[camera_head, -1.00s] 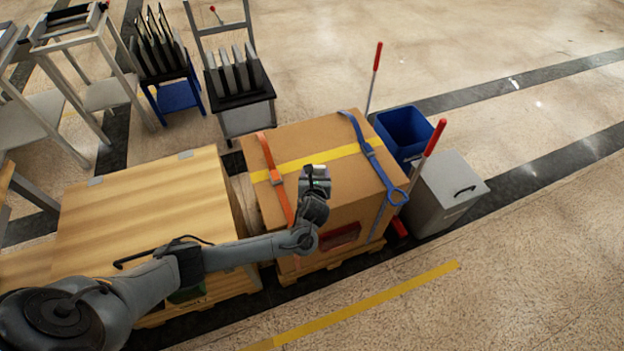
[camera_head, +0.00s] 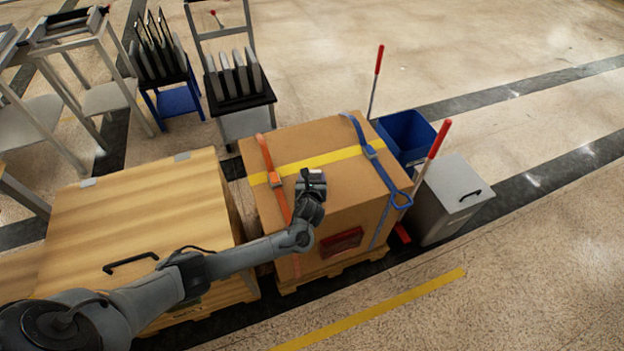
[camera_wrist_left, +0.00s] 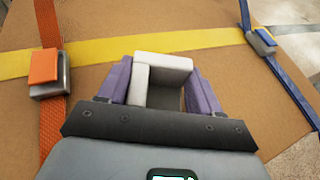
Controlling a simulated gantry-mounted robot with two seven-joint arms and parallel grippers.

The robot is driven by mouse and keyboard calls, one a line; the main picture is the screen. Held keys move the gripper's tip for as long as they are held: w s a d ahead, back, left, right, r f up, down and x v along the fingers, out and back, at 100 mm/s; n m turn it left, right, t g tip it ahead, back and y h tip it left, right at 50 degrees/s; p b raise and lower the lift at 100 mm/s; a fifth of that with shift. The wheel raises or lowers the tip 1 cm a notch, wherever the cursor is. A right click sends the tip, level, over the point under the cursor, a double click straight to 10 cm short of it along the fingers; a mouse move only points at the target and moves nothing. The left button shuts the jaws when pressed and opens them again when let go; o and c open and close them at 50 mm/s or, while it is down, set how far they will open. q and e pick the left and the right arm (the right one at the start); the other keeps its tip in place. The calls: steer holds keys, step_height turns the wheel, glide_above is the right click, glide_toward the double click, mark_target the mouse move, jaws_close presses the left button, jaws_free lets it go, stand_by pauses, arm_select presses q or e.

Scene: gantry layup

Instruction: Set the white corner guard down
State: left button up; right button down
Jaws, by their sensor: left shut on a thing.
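The white corner guard (camera_wrist_left: 163,62) shows in the left wrist view as a white angled piece between the purple fingers of my left gripper (camera_wrist_left: 160,88). The gripper is shut on it. Behind it is the brown top of the large cardboard box (camera_wrist_left: 100,25), close to the yellow band (camera_wrist_left: 100,50). I cannot tell whether the guard touches the box. In the head view my left gripper (camera_head: 312,178) is over the front part of the box (camera_head: 335,200), and its wrist hides the guard. My right gripper is not in view.
An orange strap (camera_head: 272,170) and a blue strap (camera_head: 372,150) cross the box on either side of the gripper. A wooden crate (camera_head: 130,215) stands left of the box. A blue bin (camera_head: 405,135) and a grey bin (camera_head: 455,195) stand to its right.

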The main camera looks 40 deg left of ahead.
arm_select(q)
steer(key=o, duration=1)
steer(key=shift+f, duration=0.1)
steer(key=shift+r, duration=0.25)
steer(key=p+v, duration=0.5)
steer(key=v, duration=0.5)
steer(key=shift+s+d+r+p, duration=0.1)
steer(key=shift+s+d+p, duration=0.1)
steer(key=shift+p, duration=0.2)
steer(key=shift+s+d+r, duration=0.15)
steer(key=shift+s+d, duration=0.2)
steer(key=shift+s, duration=0.1)
